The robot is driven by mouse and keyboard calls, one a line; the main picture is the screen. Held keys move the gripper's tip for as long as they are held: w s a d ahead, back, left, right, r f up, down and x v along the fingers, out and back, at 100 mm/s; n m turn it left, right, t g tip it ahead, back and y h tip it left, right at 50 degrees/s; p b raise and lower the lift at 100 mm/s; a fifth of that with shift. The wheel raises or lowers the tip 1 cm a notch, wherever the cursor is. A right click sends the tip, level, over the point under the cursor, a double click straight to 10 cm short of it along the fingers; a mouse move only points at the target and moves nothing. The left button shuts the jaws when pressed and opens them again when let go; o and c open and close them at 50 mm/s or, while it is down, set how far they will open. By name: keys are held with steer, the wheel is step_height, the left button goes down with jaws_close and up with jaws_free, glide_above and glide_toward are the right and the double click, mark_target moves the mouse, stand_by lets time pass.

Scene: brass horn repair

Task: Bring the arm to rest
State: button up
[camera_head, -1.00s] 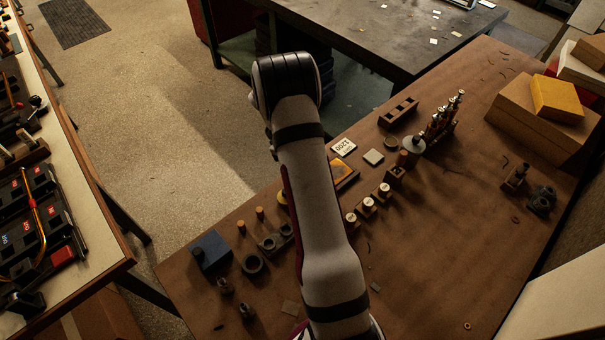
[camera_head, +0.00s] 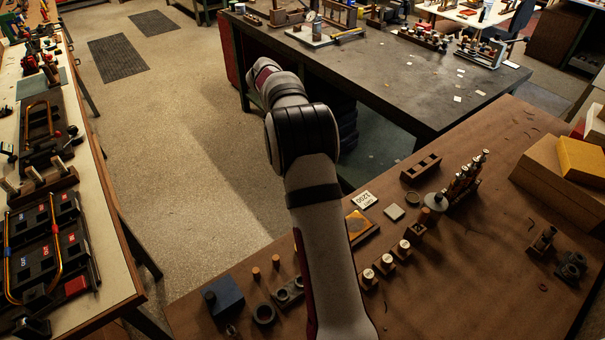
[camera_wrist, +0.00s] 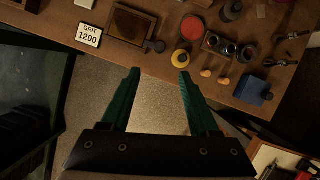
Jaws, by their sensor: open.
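My gripper (camera_wrist: 158,84) shows in the wrist view with its two green fingers wide apart and nothing between them. Beyond the fingertips are the brown bench's edge and the speckled floor. In the head view my arm rises from the bottom over the brown bench (camera_head: 450,280) and bends away toward the dark table at the back. The gripper itself cannot be made out in the head view.
The brown bench carries a grit 1200 card (camera_head: 363,200), a blue block (camera_head: 224,296), several small pegs and fittings, and yellow and brown boxes (camera_head: 582,158). A dark table (camera_head: 400,90) stands behind. A tool bench (camera_head: 100,225) is at left. Open floor (camera_head: 190,150) lies between.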

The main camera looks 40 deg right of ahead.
steer(key=shift+r, duration=0.2)
steer(key=s+a+r+m+t, duration=0.1)
steer(key=s+a+r+m, duration=0.1)
steer(key=s+a+r, duration=0.35)
steer(key=s+a+r+m+t, duration=0.1)
steer(key=s+a+r, duration=0.1)
steer(key=a, duration=0.6)
steer(key=s+a+f+m+t+y, duration=0.1)
steer(key=s+a+m, duration=0.2)
steer(key=s+a, duration=0.3)
steer(key=s+a+f+m+t+y, duration=0.1)
steer(key=s+a, duration=0.5)
steer(key=s, duration=0.6)
steer(key=shift+s+f+m+y, duration=0.25)
steer(key=shift+f+m+y, duration=0.35)
steer(key=shift+m, duration=0.3)
